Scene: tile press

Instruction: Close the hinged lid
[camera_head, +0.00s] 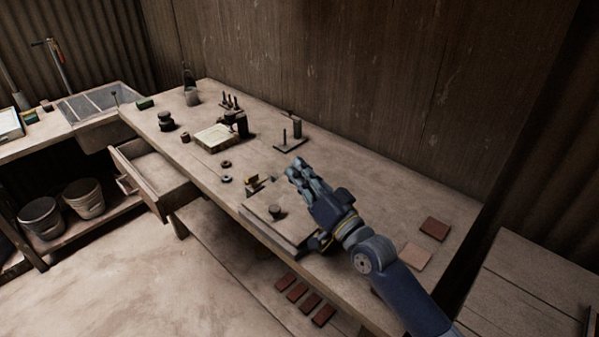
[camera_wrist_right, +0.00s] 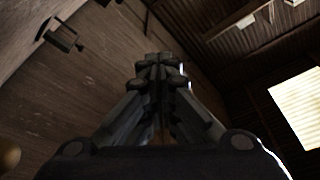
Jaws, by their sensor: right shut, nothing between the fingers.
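A flat square wooden lid (camera_head: 290,225) with a dark round knob (camera_head: 275,212) sits at the table's front edge in the head view. It looks flat or nearly flat over a thin base; I cannot tell whether it is fully down. My right forearm and hand cover its right side, so the hinge is not clearly seen. My right gripper (camera_head: 297,170) is shut and empty, above the table behind the lid, its fingers pointing up and left. In the right wrist view its fingers (camera_wrist_right: 160,72) are together with nothing between them. My left gripper is not in view.
The wooden worktable (camera_head: 350,160) holds a small brass-coloured piece (camera_head: 254,182), a post stand (camera_head: 291,137) and a pale tray (camera_head: 214,137). Tiles (camera_head: 434,228) lie at its right end. A drawer (camera_head: 150,172) stands open at the left. A plank wall (camera_head: 340,70) runs behind.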

